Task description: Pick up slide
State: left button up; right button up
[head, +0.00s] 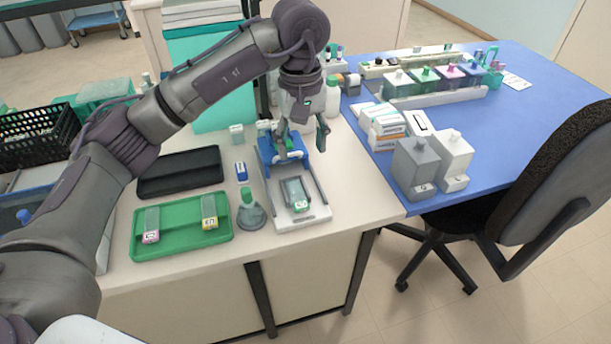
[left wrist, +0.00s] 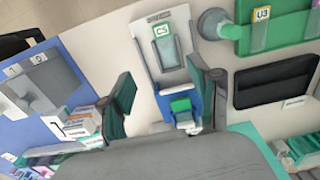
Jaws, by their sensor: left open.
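A clear slide with a green-edged label (head: 296,193) lies on the white plate of a blue-and-white stand (head: 316,217). The slide also shows in the left wrist view (left wrist: 168,47), its label toward the top. Two more slides, one with a pink label (head: 151,222) and one with a yellow label (head: 209,210), lie in a green tray (head: 180,246). My left gripper (head: 303,134) is open and empty above the blue rear part of the stand, behind the slide. Its two fingers stand wide apart in the left wrist view (left wrist: 168,98). My right gripper is not in view.
A black tray (head: 180,175) lies behind the green one. Boxes (head: 387,125) and grey and white containers (head: 416,168) stand on the blue table to the right.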

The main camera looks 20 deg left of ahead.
pick_arm(q)
jog(key=p, duration=0.1)
send_over(301, 204)
jog(key=f, duration=0.6)
jog(key=shift+w+a+f, duration=0.15)
jog(key=shift+w+a, duration=0.1)
jog(key=shift+w, duration=0.05)
jog(key=f, duration=0.1)
jog(key=f+p, duration=0.1)
jog(key=f, duration=0.1)
jog(key=shift+s+d+p, duration=0.2)
jog(key=shift+s+p, duration=0.05)
jog(key=shift+p, duration=0.05)
notch_tip(301, 204, down, 3)
jog(key=shift+f+p, duration=0.1)
jog(key=shift+p, duration=0.35)
jog(key=shift+f, duration=0.2)
jog(key=c, duration=1)
grip_shut()
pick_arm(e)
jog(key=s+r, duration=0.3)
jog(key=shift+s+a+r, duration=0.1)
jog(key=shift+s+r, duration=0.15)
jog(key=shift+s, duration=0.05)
pick_arm(q)
jog(key=shift+r, duration=0.1)
